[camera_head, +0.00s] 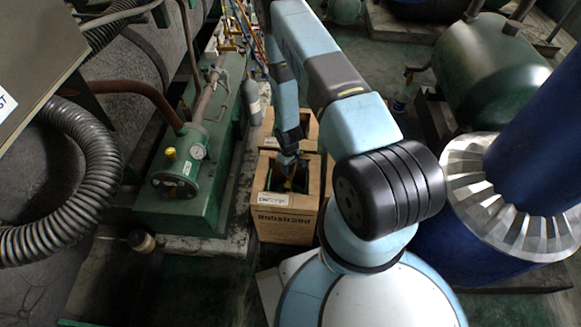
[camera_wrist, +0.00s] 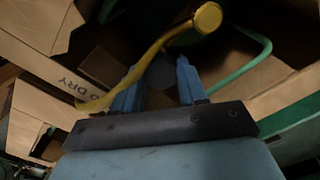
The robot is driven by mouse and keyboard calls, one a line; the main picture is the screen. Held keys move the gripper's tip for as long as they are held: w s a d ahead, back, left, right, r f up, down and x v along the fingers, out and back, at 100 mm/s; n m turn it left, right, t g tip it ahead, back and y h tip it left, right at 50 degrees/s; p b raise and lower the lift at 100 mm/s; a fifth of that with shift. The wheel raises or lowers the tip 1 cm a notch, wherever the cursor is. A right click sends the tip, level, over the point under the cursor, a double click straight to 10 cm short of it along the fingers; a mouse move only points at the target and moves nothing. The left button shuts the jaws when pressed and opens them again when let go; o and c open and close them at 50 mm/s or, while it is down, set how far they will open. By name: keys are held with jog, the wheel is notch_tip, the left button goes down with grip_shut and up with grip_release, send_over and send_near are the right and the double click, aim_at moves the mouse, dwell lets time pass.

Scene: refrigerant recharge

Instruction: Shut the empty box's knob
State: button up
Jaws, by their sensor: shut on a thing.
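An open cardboard box (camera_head: 286,225) with a white label stands on the floor, in the middle of the head view. Its flaps and inner walls (camera_wrist: 35,65) fill much of the wrist view. My gripper (camera_head: 288,160) reaches down into the box opening. In the wrist view its two blue fingers (camera_wrist: 158,82) stand apart, shut on a dim grey thing between them, which seems to be the knob (camera_wrist: 158,92). A yellow hose (camera_wrist: 150,55) with a round yellow end (camera_wrist: 207,17) passes close over the fingers. The knob is mostly hidden by the fingers and shadow.
A second cardboard box (camera_head: 305,125) stands behind the first. Green machinery with a gauge (camera_head: 198,152) is close on the left. A grey bottle (camera_head: 252,100) stands beside it. A green hose (camera_wrist: 255,70) curves at the right of the wrist view. A blue drum (camera_head: 440,245) is at the right.

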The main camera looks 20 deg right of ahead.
jog(key=m, duration=0.4)
jog(key=shift+s+a+m, duration=0.15)
jog(key=shift+a+m, duration=0.05)
jog(key=shift+m, duration=0.1)
jog(key=m, duration=0.3)
jog(key=shift+m, duration=0.5)
jog(key=o, duration=1.1)
jog(key=shift+d, duration=0.1)
jog(key=shift+c, duration=0.2)
jog(key=shift+r, duration=0.5)
notch_tip(320, 180, up, 13)
jog(key=shift+f, duration=0.2)
